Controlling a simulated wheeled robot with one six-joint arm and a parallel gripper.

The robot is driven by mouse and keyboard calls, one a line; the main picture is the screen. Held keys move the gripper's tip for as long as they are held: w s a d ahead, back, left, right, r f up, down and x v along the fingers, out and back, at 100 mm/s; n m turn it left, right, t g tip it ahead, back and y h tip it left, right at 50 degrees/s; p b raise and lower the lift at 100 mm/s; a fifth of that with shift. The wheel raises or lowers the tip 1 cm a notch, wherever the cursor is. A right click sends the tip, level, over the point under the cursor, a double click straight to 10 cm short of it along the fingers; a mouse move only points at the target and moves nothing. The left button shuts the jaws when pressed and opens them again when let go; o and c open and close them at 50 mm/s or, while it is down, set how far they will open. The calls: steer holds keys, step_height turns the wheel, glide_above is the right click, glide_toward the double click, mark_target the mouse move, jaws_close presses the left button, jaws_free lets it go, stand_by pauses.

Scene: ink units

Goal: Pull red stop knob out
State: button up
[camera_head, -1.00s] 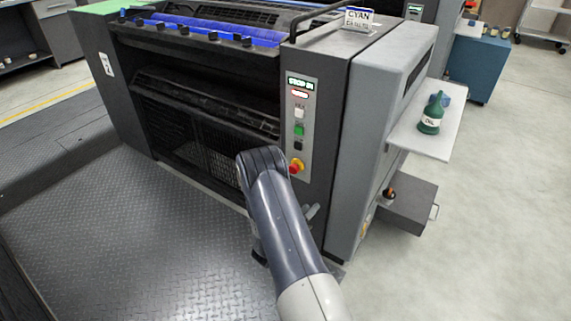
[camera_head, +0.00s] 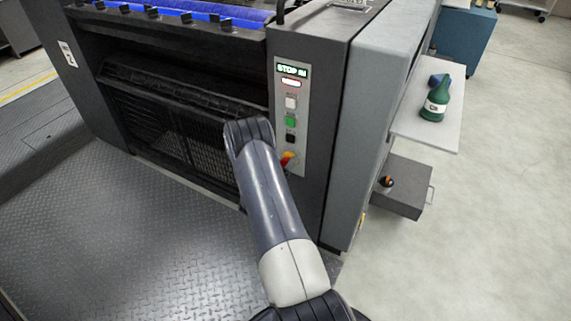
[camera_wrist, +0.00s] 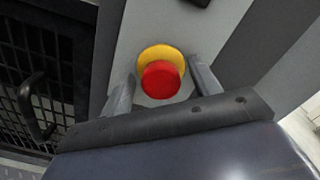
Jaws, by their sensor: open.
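The red stop knob (camera_wrist: 161,80) sits on a yellow collar (camera_wrist: 157,56) on the light grey control panel (camera_wrist: 190,22). In the wrist view my open gripper (camera_wrist: 162,80) has one finger on each side of the knob, with visible gaps between the fingers and the knob.
Above the knob are a black, a green (camera_head: 291,122) and a white button (camera_head: 291,102), under a lit display (camera_head: 291,70). A black handle (camera_wrist: 36,118) stands left of the gripper.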

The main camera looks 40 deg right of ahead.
steer(key=shift+w+d, duration=0.15)
steer(key=shift+d, duration=0.25)
steer(key=shift+c, duration=0.2)
